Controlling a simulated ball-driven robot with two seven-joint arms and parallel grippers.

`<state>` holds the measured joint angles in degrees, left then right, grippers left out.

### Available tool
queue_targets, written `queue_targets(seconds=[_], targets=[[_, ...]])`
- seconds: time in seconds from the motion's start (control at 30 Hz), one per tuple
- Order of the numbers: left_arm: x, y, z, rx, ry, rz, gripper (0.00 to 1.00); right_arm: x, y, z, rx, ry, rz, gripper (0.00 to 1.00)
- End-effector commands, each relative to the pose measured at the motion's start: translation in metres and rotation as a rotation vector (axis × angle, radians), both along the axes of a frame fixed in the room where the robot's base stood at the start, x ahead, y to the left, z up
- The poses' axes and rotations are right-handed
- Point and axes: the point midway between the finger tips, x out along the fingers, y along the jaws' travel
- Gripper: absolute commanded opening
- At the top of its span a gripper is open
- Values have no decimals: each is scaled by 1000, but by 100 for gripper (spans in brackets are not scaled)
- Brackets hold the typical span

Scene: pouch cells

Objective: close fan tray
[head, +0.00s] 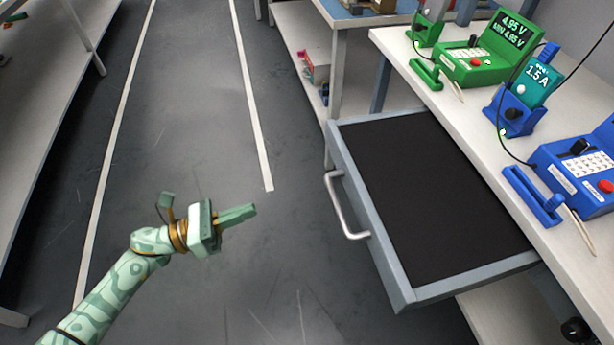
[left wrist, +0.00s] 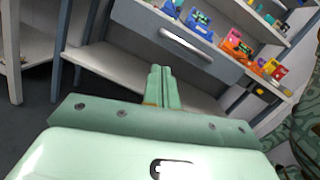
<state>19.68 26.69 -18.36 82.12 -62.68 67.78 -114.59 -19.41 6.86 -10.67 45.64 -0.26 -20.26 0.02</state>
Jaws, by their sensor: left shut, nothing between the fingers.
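The fan tray (head: 372,262) is a grey-blue drawer with a dark inner floor, pulled out from under the white workbench at the right of the head view. Its silver bar handle (head: 345,207) is on the front face, toward the aisle. In the left wrist view the drawer front (left wrist: 137,22) and handle (left wrist: 187,43) show ahead of the fingers. My left gripper (head: 238,215) is shut and empty, to the left of the handle and apart from it, with its fingers pointing toward the drawer. My right gripper is not in view.
On the white bench (head: 450,95) stand a green meter (head: 480,62), a blue meter (head: 580,165) and a blue-teal device (head: 520,98). A shelf unit runs along the left. The grey aisle floor (head: 190,120) is clear.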

Motion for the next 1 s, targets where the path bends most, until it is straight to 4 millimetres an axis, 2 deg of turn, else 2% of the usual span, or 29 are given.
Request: queue_targets(seconds=[0.1, 0.2, 0.37, 0.47, 0.8, 1.0], targets=[[-12, -5, 5, 37, -148, -40, 0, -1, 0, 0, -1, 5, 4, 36], [-15, -6, 7, 49, -227, -45, 0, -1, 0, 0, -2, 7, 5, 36], [-13, -14, 9, 60, -265, -39, 0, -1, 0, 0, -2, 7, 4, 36], [-8, -28, 12, 58, -264, -38, 0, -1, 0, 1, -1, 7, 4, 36], [15, -95, 25, 57, -261, -37, 0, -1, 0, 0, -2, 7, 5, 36], [25, -123, 29, 59, -258, -36, 0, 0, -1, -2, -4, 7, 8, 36]])
